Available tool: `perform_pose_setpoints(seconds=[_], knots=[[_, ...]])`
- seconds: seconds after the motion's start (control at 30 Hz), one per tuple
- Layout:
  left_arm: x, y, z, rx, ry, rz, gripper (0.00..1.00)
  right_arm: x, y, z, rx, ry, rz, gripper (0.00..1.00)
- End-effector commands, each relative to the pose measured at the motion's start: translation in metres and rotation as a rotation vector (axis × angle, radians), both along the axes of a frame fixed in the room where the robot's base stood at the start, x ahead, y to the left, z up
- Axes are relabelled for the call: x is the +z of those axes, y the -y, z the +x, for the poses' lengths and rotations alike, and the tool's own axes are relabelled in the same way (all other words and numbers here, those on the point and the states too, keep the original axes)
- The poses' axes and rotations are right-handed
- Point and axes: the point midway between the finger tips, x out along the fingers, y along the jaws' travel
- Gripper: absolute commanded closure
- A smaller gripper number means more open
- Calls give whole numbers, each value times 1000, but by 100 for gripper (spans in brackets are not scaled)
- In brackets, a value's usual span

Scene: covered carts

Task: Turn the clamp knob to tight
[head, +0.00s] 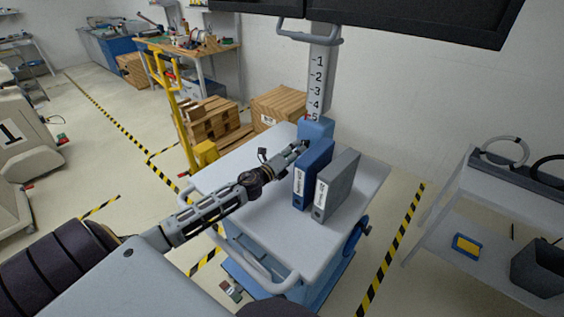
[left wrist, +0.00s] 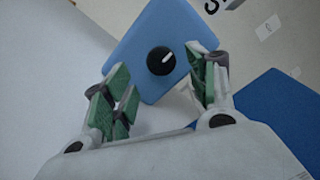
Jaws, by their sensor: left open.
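The clamp knob (left wrist: 161,60) is a round black knob with a white pointer line, on the face of a blue block (left wrist: 150,28). The pointer slants toward the upper right in the left wrist view. In the head view the blue block (head: 315,129) sits at the foot of the numbered column (head: 321,70), and the knob is hidden there. My left gripper (head: 298,149) reaches over the cart top (head: 253,208) toward the block. Its green-padded fingers are open, and the knob shows between and beyond them. Whether they touch it cannot be told. My right gripper is not in view.
A blue binder (head: 311,175) and a grey binder (head: 336,184) stand on the cart close right of my left gripper. A dark screen (head: 420,18) hangs above.

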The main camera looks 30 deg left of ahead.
Motion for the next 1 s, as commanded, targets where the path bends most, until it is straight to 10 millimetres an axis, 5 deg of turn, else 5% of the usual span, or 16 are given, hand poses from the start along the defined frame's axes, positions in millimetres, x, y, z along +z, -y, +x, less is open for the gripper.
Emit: perform_pose_setpoints(seconds=[1.0], knots=[[-1, -8, -62, -1, -2, -1, 42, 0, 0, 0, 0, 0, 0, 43]])
